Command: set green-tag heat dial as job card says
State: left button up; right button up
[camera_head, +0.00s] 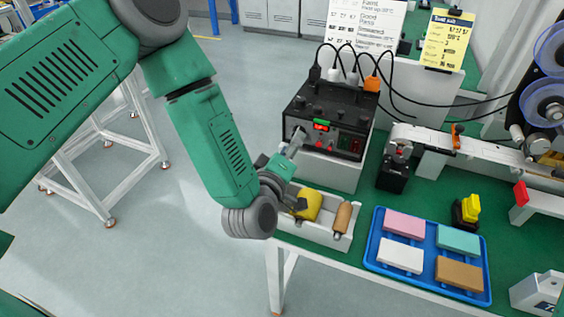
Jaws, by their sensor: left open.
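A black control box (330,115) stands on a white block at the back of the green bench. A green tag (323,122) and a red-lit display show on its front, with small knobs beside them. My left gripper (297,141) is open at the left part of the box's front. It hides whatever dial is there, and I cannot tell whether its fingers touch one. A yellow card (446,41) hangs at the upper right; its small print is not clearly readable. A white card (366,28) beside it lists print grades such as Good and Smeared. My right gripper is not in view.
A white tray (338,240) below my left wrist holds a yellow tool and a brown-handled one. A blue tray (380,215) holds coloured blocks. A conveyor with reels stands at the right. Black cables rise from the box's top.

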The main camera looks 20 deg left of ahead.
pick_arm(q)
jog(key=s, duration=0.8)
jog(key=shift+s, duration=0.1)
jog(key=shift+s+r, duration=0.1)
jog(key=shift+s, duration=0.55)
